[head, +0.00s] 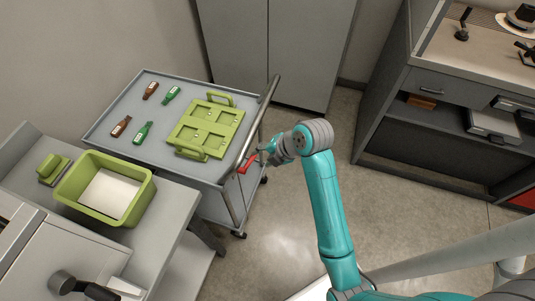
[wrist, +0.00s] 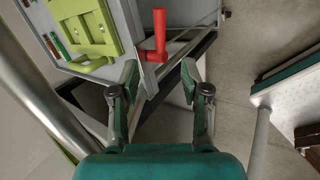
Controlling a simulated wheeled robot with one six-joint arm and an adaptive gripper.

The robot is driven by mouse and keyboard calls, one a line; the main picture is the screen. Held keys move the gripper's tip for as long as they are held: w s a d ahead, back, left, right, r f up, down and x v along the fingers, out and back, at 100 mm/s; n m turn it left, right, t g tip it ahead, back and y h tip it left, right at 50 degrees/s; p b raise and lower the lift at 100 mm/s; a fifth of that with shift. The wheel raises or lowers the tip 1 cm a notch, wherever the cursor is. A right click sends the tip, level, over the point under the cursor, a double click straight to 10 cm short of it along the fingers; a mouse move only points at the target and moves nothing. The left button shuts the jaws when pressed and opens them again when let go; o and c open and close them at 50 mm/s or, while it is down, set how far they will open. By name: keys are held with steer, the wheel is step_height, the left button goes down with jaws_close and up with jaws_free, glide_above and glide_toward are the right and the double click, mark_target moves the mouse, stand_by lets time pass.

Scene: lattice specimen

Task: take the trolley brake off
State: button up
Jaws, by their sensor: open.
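The grey trolley (head: 222,105) stands left of centre in the head view, with a metal push bar along its right end. A red brake lever (head: 248,162) sits at that end, near the corner of the top. In the wrist view the red lever (wrist: 158,38) points up, with its short cross-piece at the lower end by the trolley edge. My gripper (head: 268,155) is right beside the lever in the head view. In the wrist view my gripper (wrist: 160,80) is open, its fingers apart below the lever, with nothing between them. I cannot tell whether it touches the lever.
On the trolley lie a green fixture plate (head: 205,128) and several brown and green bottle-shaped pieces (head: 142,133). A green bin (head: 85,205) with a white bottom stands on the bench at the left. A dark workbench (head: 430,140) stands at the right. The floor between is clear.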

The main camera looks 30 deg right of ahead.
mark_target(250, 162)
steer(key=x, duration=0.9)
steer(key=shift+c, duration=0.2)
jaws_close()
